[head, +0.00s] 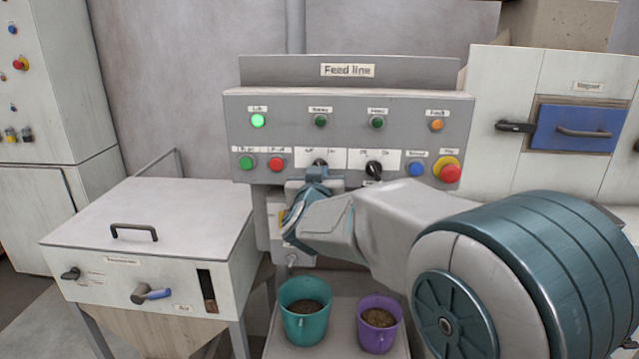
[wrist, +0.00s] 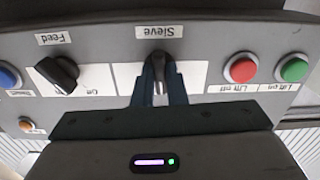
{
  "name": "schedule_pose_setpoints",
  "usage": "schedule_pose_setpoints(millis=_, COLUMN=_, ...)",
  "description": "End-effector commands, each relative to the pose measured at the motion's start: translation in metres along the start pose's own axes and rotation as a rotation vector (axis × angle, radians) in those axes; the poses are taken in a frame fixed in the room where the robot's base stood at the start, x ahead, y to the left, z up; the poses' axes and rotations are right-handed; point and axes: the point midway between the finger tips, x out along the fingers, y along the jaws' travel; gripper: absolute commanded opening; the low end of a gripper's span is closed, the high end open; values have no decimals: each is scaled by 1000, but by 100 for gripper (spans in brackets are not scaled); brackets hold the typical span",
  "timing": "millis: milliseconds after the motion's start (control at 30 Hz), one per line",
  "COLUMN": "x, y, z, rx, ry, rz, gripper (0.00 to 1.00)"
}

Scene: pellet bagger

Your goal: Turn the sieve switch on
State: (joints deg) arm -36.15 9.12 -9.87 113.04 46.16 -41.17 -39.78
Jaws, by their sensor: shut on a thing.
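The sieve switch (head: 319,163) is a black rotary knob on the grey Feed line panel, in the left of two white plates. In the wrist view, which is upside down, the sieve switch (wrist: 158,68) sits by its "Sieve" label. My gripper (head: 317,176) reaches up to it from below in the head view. In the wrist view my gripper (wrist: 159,92) is shut on the knob, one dark finger on each side. The fingers hide part of the knob and its plate, so I cannot tell its exact setting. The sieve lamp (head: 320,121) looks dark green, unlit.
The feed switch (head: 374,169) is close on the right. Lift buttons, green (head: 246,162) and red (head: 276,163), are on the left. A blue button (head: 416,169) and red stop button (head: 449,172) lie farther right. Teal (head: 305,331) and purple (head: 377,340) cups stand below my arm.

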Motion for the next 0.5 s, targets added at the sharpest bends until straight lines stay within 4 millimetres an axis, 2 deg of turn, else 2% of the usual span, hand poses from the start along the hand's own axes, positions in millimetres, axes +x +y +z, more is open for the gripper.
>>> schedule_pose_setpoints(millis=500, x=0, y=-1, z=2, rx=436, ry=0, rz=-1, gripper=0)
